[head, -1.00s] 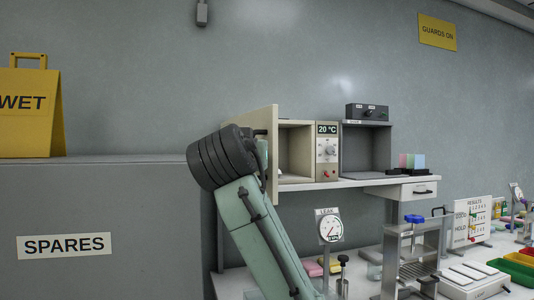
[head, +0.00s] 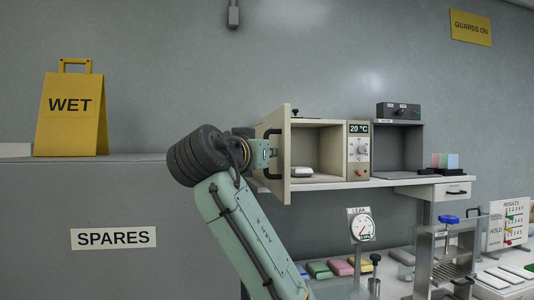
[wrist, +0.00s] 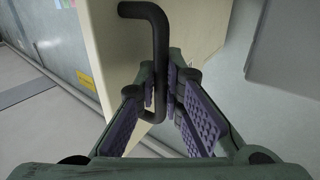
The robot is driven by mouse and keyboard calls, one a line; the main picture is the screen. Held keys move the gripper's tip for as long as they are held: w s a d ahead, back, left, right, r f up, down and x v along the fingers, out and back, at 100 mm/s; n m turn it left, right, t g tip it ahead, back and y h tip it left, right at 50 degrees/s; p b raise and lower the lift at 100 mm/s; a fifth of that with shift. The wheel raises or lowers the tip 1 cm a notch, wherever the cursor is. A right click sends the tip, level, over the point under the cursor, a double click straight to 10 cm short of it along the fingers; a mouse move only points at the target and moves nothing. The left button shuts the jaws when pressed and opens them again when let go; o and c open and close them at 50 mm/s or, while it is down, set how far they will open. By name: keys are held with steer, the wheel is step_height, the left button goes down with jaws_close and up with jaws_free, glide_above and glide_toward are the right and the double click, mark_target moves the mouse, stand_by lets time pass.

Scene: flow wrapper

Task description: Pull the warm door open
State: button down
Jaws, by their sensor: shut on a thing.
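The warm door (head: 287,158) is a cream panel on the left side of the cream cabinet (head: 317,122) with the 20 °C display. It stands open, swung outward, and the cabinet's inside shows. In the wrist view the door's cream face (wrist: 115,45) lies behind a black bent bar handle (wrist: 148,12). My gripper (wrist: 163,92) is shut on the handle's upright part, with its purple ribbed pads on either side. In the head view my gripper (head: 266,152) is at the door's outer face, and my wrist hides part of it.
A white item (head: 301,171) lies inside the cabinet. A grey open compartment (head: 398,150) adjoins on the right, on the same shelf (head: 385,183). A grey SPARES cabinet (head: 100,200) stands left of my arm.

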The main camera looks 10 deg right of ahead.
steer(key=c, duration=2)
jaws_free()
steer(key=shift+o, duration=0.2)
steer(key=v, duration=0.7)
steer(key=shift+s+a, duration=0.15)
steer(key=shift+s, duration=0.05)
